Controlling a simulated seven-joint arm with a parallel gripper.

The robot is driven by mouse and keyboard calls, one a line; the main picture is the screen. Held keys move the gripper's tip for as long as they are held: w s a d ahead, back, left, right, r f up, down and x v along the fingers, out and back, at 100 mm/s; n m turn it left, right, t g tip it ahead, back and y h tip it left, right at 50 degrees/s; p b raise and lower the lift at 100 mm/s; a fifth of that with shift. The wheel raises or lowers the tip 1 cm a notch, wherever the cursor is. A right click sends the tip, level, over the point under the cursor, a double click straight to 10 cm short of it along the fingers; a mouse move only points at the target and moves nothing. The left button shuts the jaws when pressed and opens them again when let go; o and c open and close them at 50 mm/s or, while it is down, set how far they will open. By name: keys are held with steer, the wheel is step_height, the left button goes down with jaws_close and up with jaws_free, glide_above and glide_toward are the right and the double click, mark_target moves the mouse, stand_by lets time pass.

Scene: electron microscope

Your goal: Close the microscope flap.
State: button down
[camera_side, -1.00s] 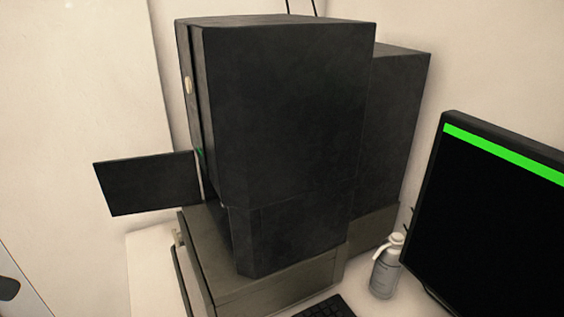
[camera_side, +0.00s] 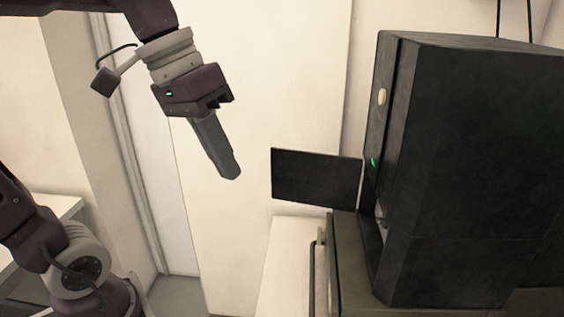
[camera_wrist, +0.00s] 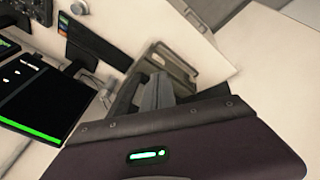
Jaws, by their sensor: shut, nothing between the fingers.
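The microscope (camera_side: 470,150) is a tall black box at the right of the side view. Its flap (camera_side: 316,177), a flat black panel, stands open and sticks out to the left from the microscope's front edge. My gripper (camera_side: 230,177) hangs to the left of the flap, tilted down, with its grey fingers together and empty. A gap shows between the fingers and the flap in the picture. In the wrist view the fingers (camera_wrist: 152,92) are also together; I cannot surely pick out the flap there.
The microscope stands on a grey base (camera_side: 345,265) with a dark bar at its front. A white table surface (camera_side: 285,265) lies left of the base. In the wrist view a black screen (camera_wrist: 35,85) with a green band is at the left.

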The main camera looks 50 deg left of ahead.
steer(key=w+a+n+h, duration=0.2)
steer(key=w+a+h, duration=0.25)
steer(key=w, duration=0.55)
steer(key=w+a+n+h, duration=0.1)
steer(key=w+a+h, duration=0.2)
steer(key=w+a, duration=0.5)
steer(key=w+a+f+n+t+h, duration=0.25)
steer(key=a+t, duration=0.25)
steer(key=a, duration=0.5)
steer(key=w+a+f+n+t+h, duration=0.15)
steer(key=w+a+t, duration=0.25)
steer(key=a, duration=0.6)
step_height(320, 180, down, 15)
steer(key=x, duration=1.1)
steer(key=shift+s+d+f, duration=0.1)
steer(key=shift+s+d, duration=0.1)
steer(key=shift+s, duration=0.45)
steer(key=shift+s+d+f, duration=0.1)
steer(key=shift+s+d, duration=0.15)
steer(key=shift+s, duration=0.4)
steer(key=shift+s+d+f, duration=0.1)
steer(key=shift+s+d, duration=0.1)
steer(key=shift+s, duration=0.45)
steer(key=shift+s, duration=0.1)
